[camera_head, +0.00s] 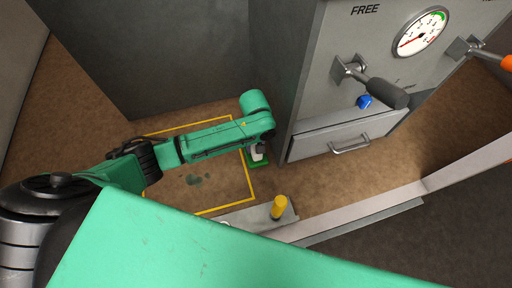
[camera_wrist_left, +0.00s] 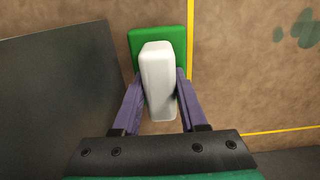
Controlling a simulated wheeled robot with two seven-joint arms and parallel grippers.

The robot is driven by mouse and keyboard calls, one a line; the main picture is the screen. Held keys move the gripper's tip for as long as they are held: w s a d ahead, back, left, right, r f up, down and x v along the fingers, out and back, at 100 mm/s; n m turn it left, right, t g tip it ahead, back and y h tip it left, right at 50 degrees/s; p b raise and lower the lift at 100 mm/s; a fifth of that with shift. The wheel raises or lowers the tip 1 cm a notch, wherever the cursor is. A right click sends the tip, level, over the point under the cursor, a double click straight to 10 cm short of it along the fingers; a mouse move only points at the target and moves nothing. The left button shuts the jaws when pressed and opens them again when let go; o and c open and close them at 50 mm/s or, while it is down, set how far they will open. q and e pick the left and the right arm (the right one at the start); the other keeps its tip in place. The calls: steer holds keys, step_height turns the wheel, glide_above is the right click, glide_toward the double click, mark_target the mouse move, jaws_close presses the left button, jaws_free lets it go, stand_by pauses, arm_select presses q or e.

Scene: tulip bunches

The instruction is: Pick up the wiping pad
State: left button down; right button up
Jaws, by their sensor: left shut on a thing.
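The wiping pad is a green slab with a white block-shaped grip on top. In the left wrist view the wiping pad (camera_wrist_left: 144,38) lies beyond my fingers, its white grip (camera_wrist_left: 158,70) between them. In the head view the pad (camera_head: 259,164) shows small beside the grey cabinet's corner, partly hidden by my arm. My left gripper (camera_wrist_left: 160,80) is shut on the white grip, one purple finger on each side. I cannot tell whether the pad touches the floor. My right gripper is not in view.
A yellow line (camera_head: 243,176) outlines a floor area holding dark green stains (camera_head: 195,181). The grey cabinet (camera_head: 305,75) has a gauge (camera_head: 422,33), levers, a blue knob (camera_head: 364,102) and a drawer (camera_head: 345,135). A yellow cylinder (camera_head: 279,207) stands on a grey ledge in front.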

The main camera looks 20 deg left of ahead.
arm_select(q)
steer(key=r, duration=0.5)
steer(key=shift+s+a+r, duration=0.25)
steer(key=shift+a, duration=0.1)
steer(key=s+a, duration=0.5)
steer(key=a, duration=0.3)
steer(key=s+a, duration=0.5)
steer(key=a, duration=0.2)
steer(key=shift+a+p, duration=0.35)
steer(key=shift+a, duration=0.05)
